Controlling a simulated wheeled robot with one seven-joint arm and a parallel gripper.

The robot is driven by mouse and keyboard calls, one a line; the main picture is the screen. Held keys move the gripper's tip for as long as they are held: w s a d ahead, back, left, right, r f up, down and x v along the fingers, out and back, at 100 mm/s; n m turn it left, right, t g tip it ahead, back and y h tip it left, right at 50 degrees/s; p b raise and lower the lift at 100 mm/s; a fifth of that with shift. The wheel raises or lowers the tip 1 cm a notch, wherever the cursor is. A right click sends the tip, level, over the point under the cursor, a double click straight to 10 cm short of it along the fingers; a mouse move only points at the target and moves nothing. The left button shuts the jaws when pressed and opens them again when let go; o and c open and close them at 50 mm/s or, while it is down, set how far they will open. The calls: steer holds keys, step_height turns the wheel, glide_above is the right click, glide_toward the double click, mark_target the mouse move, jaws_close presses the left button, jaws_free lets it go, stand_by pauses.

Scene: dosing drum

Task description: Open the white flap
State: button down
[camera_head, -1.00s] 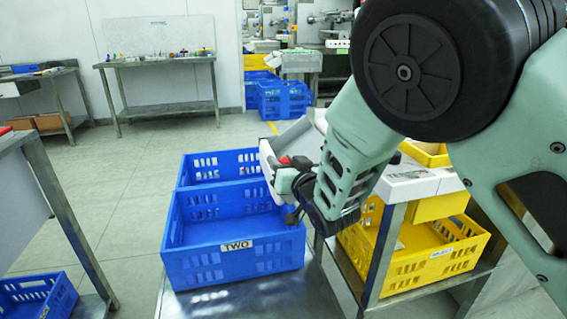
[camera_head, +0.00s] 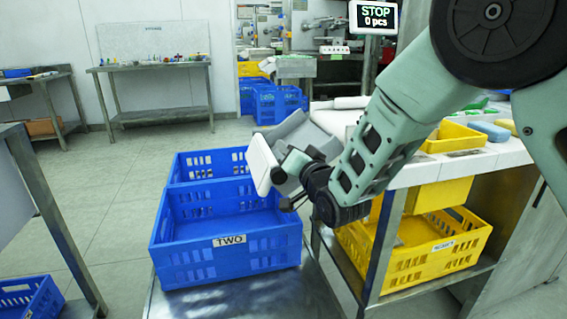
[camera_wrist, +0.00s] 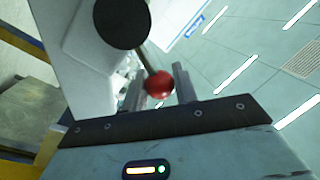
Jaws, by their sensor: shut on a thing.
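The white flap (camera_head: 261,163) shows in the head view as a tilted pale panel at the mouth of the grey chute (camera_head: 288,128), above the right side of the blue crate marked TWO. My gripper (camera_head: 282,176) is right beside the flap, partly hidden by my wrist. In the wrist view, a red knob (camera_wrist: 159,84) on a thin dark stem sits between the two fingers of my gripper (camera_wrist: 160,88), which are shut on it. A white surface (camera_wrist: 70,40) and a black round part (camera_wrist: 122,22) are close by at the upper left. The knob is hidden in the head view.
The blue crate TWO (camera_head: 226,262) stands on a metal surface below, with another blue crate (camera_head: 208,160) behind it. A white-topped bench (camera_head: 420,170) with yellow crates is at the right. A screen (camera_head: 374,17) reads STOP, 0 pcs. A metal table edge is at the left.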

steer(key=shift+w+d+f+m+t+b, duration=0.2)
steer(key=shift+d+f+m+b, duration=0.25)
steer(key=shift+m+b, duration=0.7)
steer(key=shift+w+d+f+m+t+b, duration=0.1)
steer(key=shift+d+f+m+t+b, duration=0.35)
steer(key=shift+m+b, duration=0.7)
steer(key=shift+d+r, duration=0.1)
